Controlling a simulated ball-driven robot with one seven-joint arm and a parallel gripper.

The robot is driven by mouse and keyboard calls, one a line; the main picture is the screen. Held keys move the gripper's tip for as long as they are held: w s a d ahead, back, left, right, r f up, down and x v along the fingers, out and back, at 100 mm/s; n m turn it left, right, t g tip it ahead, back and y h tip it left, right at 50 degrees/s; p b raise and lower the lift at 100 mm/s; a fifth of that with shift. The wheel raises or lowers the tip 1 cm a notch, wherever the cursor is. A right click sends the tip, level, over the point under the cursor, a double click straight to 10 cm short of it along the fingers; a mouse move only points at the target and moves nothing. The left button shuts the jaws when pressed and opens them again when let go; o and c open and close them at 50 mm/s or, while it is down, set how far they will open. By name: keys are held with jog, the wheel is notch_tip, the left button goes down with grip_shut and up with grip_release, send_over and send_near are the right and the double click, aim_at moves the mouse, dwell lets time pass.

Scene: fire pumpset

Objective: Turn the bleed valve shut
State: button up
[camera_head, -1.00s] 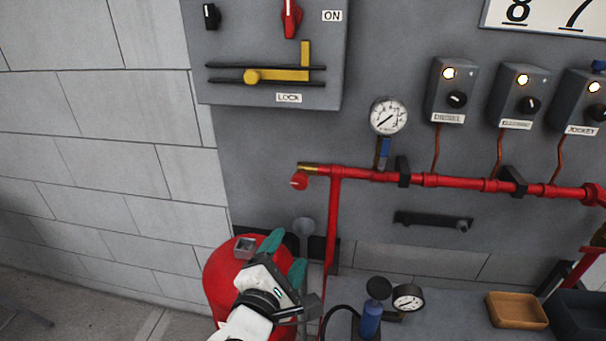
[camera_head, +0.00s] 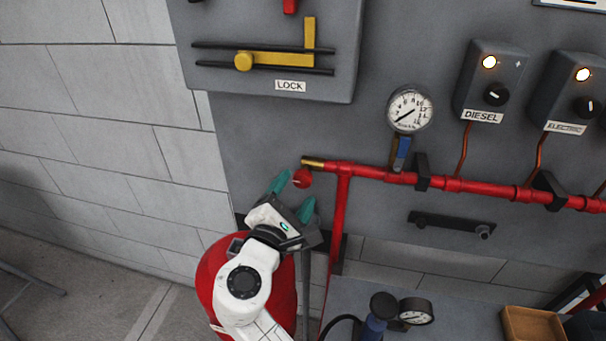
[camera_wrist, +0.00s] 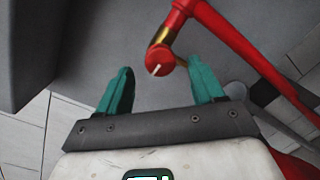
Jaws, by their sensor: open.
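The bleed valve is a small round red knob (camera_head: 302,178) at the left end of the red pipe, below a brass end piece (camera_head: 313,162). In the wrist view the knob (camera_wrist: 161,60) carries a white line and lies beyond the fingertips, nearer the right finger. My gripper (camera_head: 293,193) has two teal fingers, spread open and empty. It is just below and left of the knob in the head view. In the wrist view the gap between the fingers (camera_wrist: 160,77) is empty. I cannot tell whether a finger touches the knob.
The red pipe (camera_head: 380,175) runs right along the grey panel, with a vertical branch (camera_head: 339,225) beside my gripper. A pressure gauge (camera_head: 409,109) is above the pipe. A red cylinder (camera_head: 215,270) stands under my arm. The wall (camera_head: 110,120) to the left is clear.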

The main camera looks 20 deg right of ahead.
aim_at(301, 182)
jog(key=shift+p+x, duration=0.35)
jog(key=shift+x, duration=2.05)
jog(key=shift+c, duration=0.5)
jog(key=c, duration=1)
jog(key=shift+o, duration=0.2)
